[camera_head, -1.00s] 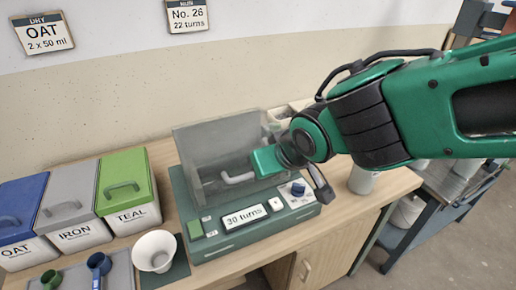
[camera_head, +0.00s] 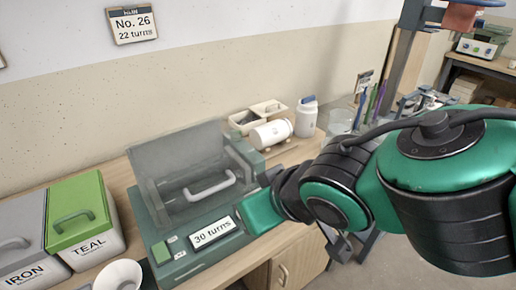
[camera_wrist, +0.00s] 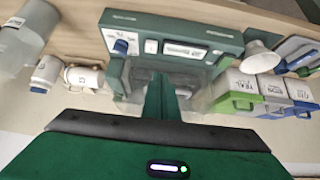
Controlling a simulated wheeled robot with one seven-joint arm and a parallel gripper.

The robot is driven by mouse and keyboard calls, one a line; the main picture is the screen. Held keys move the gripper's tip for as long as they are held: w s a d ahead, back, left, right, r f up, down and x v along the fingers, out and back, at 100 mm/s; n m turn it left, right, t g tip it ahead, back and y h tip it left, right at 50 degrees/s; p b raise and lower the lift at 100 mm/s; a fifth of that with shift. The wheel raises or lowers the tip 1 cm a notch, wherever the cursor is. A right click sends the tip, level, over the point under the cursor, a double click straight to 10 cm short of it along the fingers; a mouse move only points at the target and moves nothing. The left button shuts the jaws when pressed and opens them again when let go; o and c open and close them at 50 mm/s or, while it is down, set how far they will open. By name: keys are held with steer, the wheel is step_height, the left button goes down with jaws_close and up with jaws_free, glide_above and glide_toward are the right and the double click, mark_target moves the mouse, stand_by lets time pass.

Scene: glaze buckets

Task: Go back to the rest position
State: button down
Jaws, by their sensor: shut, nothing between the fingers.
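My gripper (camera_head: 262,212) shows at the right end of the green machine (camera_head: 205,262) in the head view; I cannot tell whether it touches it. Its fingertips are hard to make out there. In the wrist view the green fingers of my gripper (camera_wrist: 160,97) are together with nothing between them, pointing toward the machine (camera_wrist: 220,20), which appears upside down. The machine has a clear cover with a white handle (camera_head: 210,187) and a display (camera_head: 212,232) reading "30 turns". My arm crosses the right side of the head view.
Left of the machine stand a green-lidded TEAL bin (camera_head: 85,222), an IRON bin (camera_head: 22,250) and a white funnel-like cup (camera_head: 118,275). Behind are a white jar on its side (camera_head: 270,133) and an upright white bottle (camera_head: 306,117). A wall sign (camera_head: 132,24) reads "No. 26, 22 turns".

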steer(key=w+d+f+m+g+h, duration=0.1)
steer(key=w+d+m+h, duration=0.25)
steer(key=d, duration=0.95)
steer(key=w+d+f+m+g+h, duration=0.1)
steer(key=w+d+m+h, duration=0.2)
steer(key=d, duration=0.9)
steer(key=s+d+f+m+g+y, duration=0.1)
steer(key=s+d+m, duration=0.3)
steer(key=d, duration=0.5)
steer(key=s+d+f+m+g, duration=0.1)
steer(key=s+d+m+g, duration=0.2)
steer(key=s+d, duration=0.5)
steer(key=d, duration=0.2)
steer(key=shift+s+d+m+y, duration=0.3)
steer(key=shift+m+y, duration=0.05)
steer(key=shift+f, duration=0.1)
steer(key=shift+w+f+g, duration=0.25)
steer(key=shift+w+g, duration=0.05)
steer(key=shift+w, duration=0.35)
